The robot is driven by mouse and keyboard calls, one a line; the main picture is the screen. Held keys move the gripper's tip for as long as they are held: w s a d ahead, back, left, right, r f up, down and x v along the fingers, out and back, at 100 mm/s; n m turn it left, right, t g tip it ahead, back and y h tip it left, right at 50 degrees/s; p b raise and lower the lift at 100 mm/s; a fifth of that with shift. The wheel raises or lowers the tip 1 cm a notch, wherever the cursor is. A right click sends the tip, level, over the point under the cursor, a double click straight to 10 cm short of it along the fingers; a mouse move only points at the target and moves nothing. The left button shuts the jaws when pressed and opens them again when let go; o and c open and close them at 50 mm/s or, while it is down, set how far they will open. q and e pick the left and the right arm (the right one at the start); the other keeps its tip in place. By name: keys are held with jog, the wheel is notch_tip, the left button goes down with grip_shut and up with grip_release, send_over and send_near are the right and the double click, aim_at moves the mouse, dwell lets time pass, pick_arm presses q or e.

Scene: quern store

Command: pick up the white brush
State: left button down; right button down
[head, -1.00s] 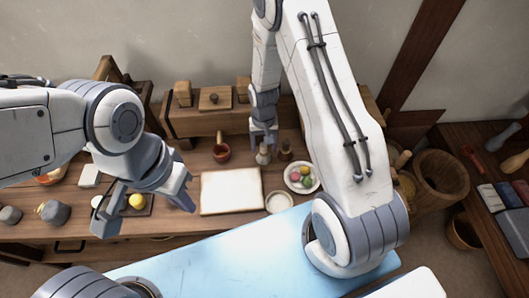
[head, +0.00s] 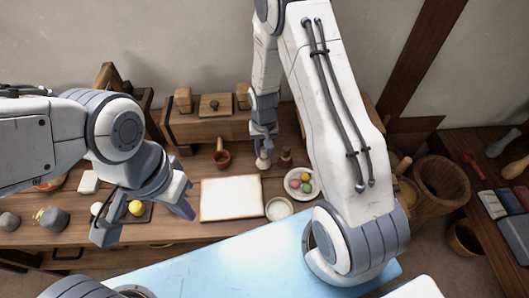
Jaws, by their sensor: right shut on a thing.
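The white brush (head: 263,162) stands on the wooden table at the back, right of the small red-brown pan. It is small in the head view, and its upper part is hidden by my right gripper. My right gripper (head: 264,149) points down over it and is shut on it. I cannot tell whether the brush touches the table. My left gripper (head: 146,220) is open and empty, over the front left of the table, with its fingers spread wide near a dark tray with a yellow ball.
A pale board (head: 231,198) lies mid-table. A plate of coloured balls (head: 301,183), a small white bowl (head: 279,208) and a dark red bottle (head: 286,157) are near the brush. A wooden box (head: 205,126) stands behind. Wooden tubs (head: 440,185) stand at the right.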

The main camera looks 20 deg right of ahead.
notch_tip(320, 180, up, 3)
jog(key=shift+d+r, duration=0.1)
jog(key=s+d+r+b, duration=0.1)
jog(key=s+d+r, duration=0.5)
jog(key=s+d, duration=0.1)
jog(key=shift+s+d+r, duration=0.25)
jog(key=shift+s+d, duration=0.15)
jog(key=shift+s, duration=0.35)
